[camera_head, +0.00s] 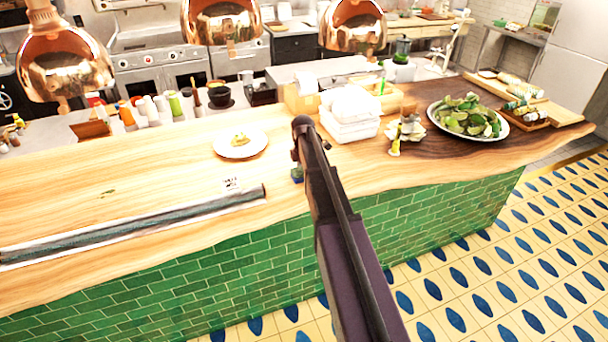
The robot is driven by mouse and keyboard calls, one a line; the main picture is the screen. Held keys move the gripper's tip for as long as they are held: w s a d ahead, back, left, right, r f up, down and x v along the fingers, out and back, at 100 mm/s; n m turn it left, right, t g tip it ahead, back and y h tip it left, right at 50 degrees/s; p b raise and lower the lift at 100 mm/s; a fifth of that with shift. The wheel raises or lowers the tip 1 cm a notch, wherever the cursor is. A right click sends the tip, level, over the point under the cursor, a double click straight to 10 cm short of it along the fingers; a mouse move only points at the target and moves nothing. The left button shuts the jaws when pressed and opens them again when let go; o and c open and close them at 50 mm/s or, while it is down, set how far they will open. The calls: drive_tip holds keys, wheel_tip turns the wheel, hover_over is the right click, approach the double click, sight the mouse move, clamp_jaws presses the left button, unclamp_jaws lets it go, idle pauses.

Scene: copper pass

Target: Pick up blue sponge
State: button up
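A small blue and green block (297,175), which looks like the blue sponge, lies on the wooden counter (150,170) near its front edge. It sits just left of my dark arm, which crosses the counter front and hides part of it. My arm reaches up from the bottom of the picture to a rounded joint above the counter. My gripper's fingers cannot be made out; they seem hidden behind the arm. I cannot tell whether anything touches the block.
A white plate with food (240,143) lies to the left, and a long dark rolled strip (130,225) farther left. White stacked containers (349,125), a small figure-like item (405,133) and a platter of greens (467,118) stand to the right. Copper lamps (222,20) hang above.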

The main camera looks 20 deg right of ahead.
drive_tip(key=shift+r, duration=0.1)
idle(0.4)
wheel_tip(320, 180, up, 3)
drive_tip(key=p, duration=0.3)
drive_tip(key=shift+r, duration=0.15)
drive_tip(key=shift+s+r+p, duration=0.2)
drive_tip(key=shift+r+p, duration=0.05)
drive_tip(key=shift+p, duration=0.25)
drive_tip(key=s+a, duration=0.1)
drive_tip(key=s, duration=0.4)
drive_tip(key=s+a, duration=0.1)
drive_tip(key=s, duration=0.4)
drive_tip(key=s+a+r+p, duration=0.1)
drive_tip(key=s, duration=0.4)
drive_tip(key=shift+s, duration=0.2)
drive_tip(key=shift+c, duration=0.3)
drive_tip(key=c, duration=0.3)
drive_tip(key=shift+s, duration=0.1)
